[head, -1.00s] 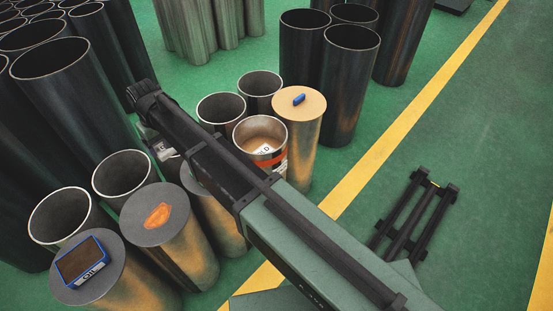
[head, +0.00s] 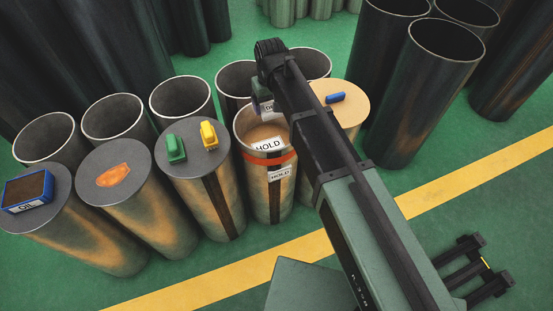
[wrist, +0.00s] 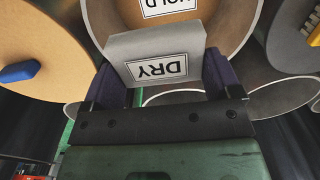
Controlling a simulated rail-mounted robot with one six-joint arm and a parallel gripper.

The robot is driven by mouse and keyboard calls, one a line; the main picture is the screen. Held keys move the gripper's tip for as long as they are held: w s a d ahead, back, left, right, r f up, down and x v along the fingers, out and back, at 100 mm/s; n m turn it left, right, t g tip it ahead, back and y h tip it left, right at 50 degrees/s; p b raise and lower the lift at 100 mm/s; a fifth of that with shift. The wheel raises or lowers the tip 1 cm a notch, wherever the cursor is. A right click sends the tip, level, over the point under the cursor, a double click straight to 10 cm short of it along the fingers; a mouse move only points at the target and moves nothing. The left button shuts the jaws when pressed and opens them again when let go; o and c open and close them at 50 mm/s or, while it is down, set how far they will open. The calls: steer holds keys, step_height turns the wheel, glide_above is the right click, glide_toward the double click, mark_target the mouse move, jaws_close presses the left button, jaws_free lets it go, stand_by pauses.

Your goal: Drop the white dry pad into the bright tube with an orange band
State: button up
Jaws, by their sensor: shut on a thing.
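The bright tube with an orange band (head: 270,161) stands upright in the front row, with HOLD labels inside and on its side. Its mouth also shows in the wrist view (wrist: 222,30). My gripper (wrist: 163,70) is shut on the white dry pad (wrist: 152,43), a pale grey-white block labelled DRY, held between dark purple fingers. In the wrist view the pad overlaps the near part of the tube's mouth. In the head view the gripper (head: 263,98) is above the tube's back rim, and the pad is mostly hidden by my arm. Its height above the rim is unclear.
Left of the tube, a grey-capped cylinder carries a green brush (head: 176,149) and a yellow one (head: 209,134). Right of it, a tan-capped cylinder carries a blue brush (head: 335,98). Open dark tubes (head: 238,80) stand close behind. An orange patch (head: 120,175) and an OIL tray (head: 27,190) sit farther left.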

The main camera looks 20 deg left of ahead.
step_height(320, 180, down, 6)
steer(key=b, duration=0.5)
steer(key=shift+r, duration=0.1)
steer(key=o, duration=0.7)
steer(key=shift+o, duration=0.2)
step_height(320, 180, up, 11)
steer(key=p, duration=1.1)
steer(key=shift+r, duration=0.15)
steer(key=shift+f, duration=0.2)
